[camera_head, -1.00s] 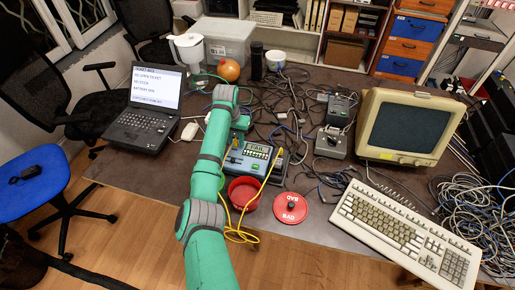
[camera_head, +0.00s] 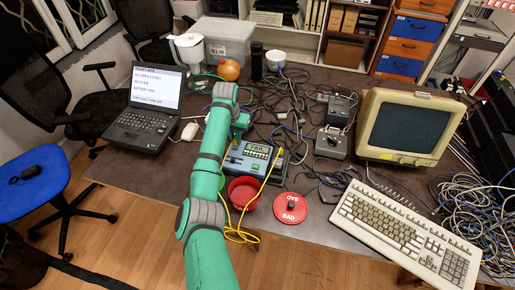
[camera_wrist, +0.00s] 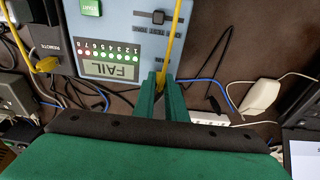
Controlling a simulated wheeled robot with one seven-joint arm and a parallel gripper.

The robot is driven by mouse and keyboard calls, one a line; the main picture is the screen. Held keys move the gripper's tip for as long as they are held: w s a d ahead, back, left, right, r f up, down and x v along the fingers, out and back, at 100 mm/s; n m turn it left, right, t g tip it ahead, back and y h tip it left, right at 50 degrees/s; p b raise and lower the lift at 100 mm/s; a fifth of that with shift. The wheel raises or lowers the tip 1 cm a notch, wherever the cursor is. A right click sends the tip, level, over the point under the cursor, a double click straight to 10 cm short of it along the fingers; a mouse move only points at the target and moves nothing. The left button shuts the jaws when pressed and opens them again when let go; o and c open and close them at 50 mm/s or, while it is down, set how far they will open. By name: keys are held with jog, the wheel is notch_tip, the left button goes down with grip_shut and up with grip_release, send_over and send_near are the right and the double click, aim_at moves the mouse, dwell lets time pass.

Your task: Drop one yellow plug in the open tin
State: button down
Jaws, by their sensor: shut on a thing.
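My gripper (camera_wrist: 160,84) is shut at the bottom centre of the wrist view, beside the blue tester. A yellow cable (camera_wrist: 176,35) runs across the tester into its fingertips; the plug at that end is mostly hidden between them. Another yellow plug (camera_wrist: 46,64) sits at the tester's REMOTE side. The open red tin (camera_head: 232,197) stands in front of the tester near the table's front edge. Its inside is only partly visible, with yellow cable passing by it.
The tester (camera_head: 235,163) reads FAIL. A red lid (camera_head: 291,215) marked BAD lies right of the tin. A keyboard (camera_head: 400,228) and monitor (camera_head: 410,125) stand at the right, a laptop (camera_head: 145,120) at the left. Tangled cables cover the table's middle. Yellow cable loops hang at the front edge.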

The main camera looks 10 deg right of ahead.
jog(key=shift+r, duration=1.8)
